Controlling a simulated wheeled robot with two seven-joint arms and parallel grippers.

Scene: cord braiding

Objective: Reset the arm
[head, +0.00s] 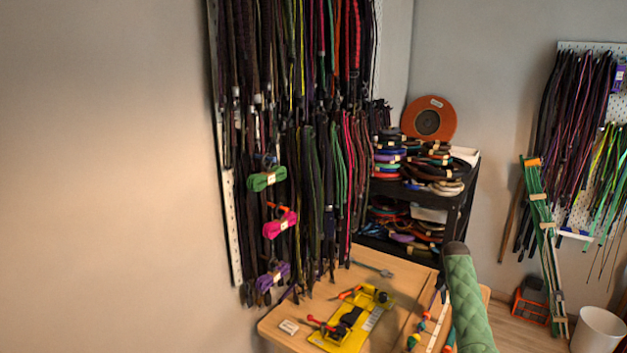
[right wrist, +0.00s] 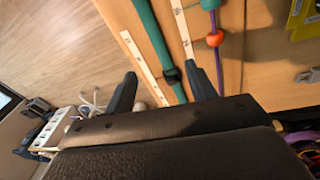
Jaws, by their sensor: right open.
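My right gripper (right wrist: 161,69) shows in the right wrist view with its two dark fingers spread apart and nothing held between them. It is above the wooden table (right wrist: 121,13), near the table's edge. A green rod or cord (right wrist: 152,37) and a pale wooden strip (right wrist: 181,28) lie beyond and between the fingertips. Whether the fingers touch them I cannot tell.
A yellow tool board (head: 352,322) lies on the table. Cords hang on the wall (head: 325,180) behind. A black shelf (head: 458,205) and white bin (head: 598,331) stand right. Floor shows between.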

